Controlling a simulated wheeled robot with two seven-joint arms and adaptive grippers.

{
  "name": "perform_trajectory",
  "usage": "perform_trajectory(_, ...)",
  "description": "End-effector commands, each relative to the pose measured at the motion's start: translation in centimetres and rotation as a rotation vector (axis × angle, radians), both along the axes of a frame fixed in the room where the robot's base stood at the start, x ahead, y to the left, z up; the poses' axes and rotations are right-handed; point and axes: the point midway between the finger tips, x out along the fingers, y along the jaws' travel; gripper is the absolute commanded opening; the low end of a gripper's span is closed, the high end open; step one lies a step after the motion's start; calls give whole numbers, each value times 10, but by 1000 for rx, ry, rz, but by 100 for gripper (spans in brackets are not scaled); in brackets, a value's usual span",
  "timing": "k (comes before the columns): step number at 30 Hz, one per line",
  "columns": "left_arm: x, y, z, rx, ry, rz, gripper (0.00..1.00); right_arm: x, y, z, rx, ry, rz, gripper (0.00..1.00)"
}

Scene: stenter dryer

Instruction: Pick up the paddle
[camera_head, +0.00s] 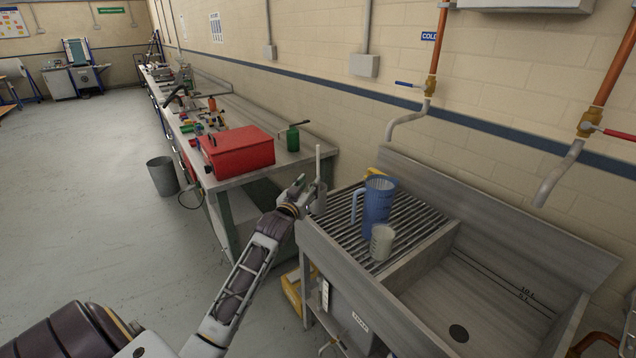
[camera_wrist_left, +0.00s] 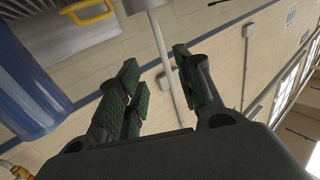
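The paddle (camera_head: 318,163) shows as a thin pale upright rod at the left end of the ribbed drainboard. My left gripper (camera_head: 312,192) is at the rod's lower part, and its fingers are small in this view. In the left wrist view, the paddle's rod (camera_wrist_left: 162,45) runs between the spread green-padded fingers of my left gripper (camera_wrist_left: 155,62). A gap shows beside the rod, so the fingers look open around it. A pale wider piece is at the rod's end, cut off by the top edge. My right gripper is not in view.
A blue jug (camera_head: 378,208) and a pale beaker (camera_head: 382,242) stand on the drainboard (camera_head: 345,228), right of my gripper. The jug is close in the left wrist view (camera_wrist_left: 25,90). A steel sink (camera_head: 490,300) is at right. A red box (camera_head: 238,152) sits on the bench.

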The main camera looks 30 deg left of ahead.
Motion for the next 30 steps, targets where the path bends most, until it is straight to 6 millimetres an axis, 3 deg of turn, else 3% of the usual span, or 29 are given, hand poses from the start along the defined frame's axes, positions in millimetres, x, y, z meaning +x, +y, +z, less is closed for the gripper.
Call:
perform_trajectory(16,43,9,1,0,1,0,36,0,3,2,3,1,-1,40)
perform_trajectory(30,47,10,0,0,1,0,36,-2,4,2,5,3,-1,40)
